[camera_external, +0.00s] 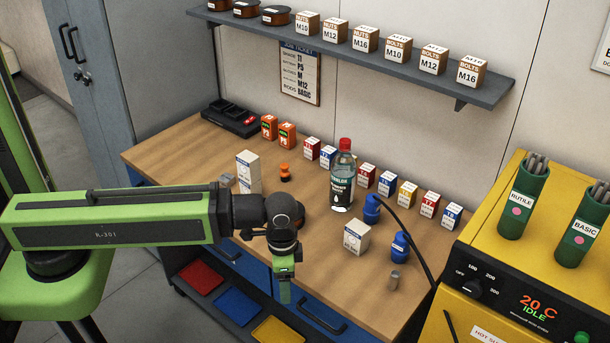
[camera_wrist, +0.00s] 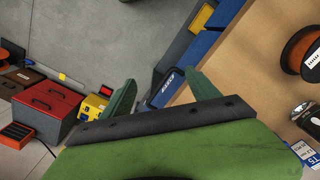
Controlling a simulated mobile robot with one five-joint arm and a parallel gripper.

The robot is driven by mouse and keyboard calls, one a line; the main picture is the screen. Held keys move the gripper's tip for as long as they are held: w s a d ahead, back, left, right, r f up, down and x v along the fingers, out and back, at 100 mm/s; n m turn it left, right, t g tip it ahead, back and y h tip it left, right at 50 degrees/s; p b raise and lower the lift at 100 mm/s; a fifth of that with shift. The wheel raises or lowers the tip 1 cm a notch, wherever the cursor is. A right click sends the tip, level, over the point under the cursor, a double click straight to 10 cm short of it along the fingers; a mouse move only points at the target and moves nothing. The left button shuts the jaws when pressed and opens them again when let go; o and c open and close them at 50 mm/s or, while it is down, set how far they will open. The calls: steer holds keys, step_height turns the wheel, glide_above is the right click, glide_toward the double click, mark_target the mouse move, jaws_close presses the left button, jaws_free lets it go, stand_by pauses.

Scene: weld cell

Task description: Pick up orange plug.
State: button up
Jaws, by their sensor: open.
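The orange plug (camera_external: 285,172) stands upright on the wooden workbench (camera_external: 330,262), behind my arm and right of a tall white box. My gripper (camera_external: 284,288) hangs at the bench's front edge, nearer the camera than the plug and well apart from it. In the wrist view my gripper's two green fingers (camera_wrist: 163,93) are spread with nothing between them. I cannot make out the orange plug in the wrist view.
A white box (camera_external: 248,172) stands left of the plug. A clear bottle (camera_external: 342,180) stands to its right. Orange boxes (camera_external: 287,135) and a row of small cartons line the back.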

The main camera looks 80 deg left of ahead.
steer(key=c, duration=0.4)
steer(key=shift+o, duration=0.2)
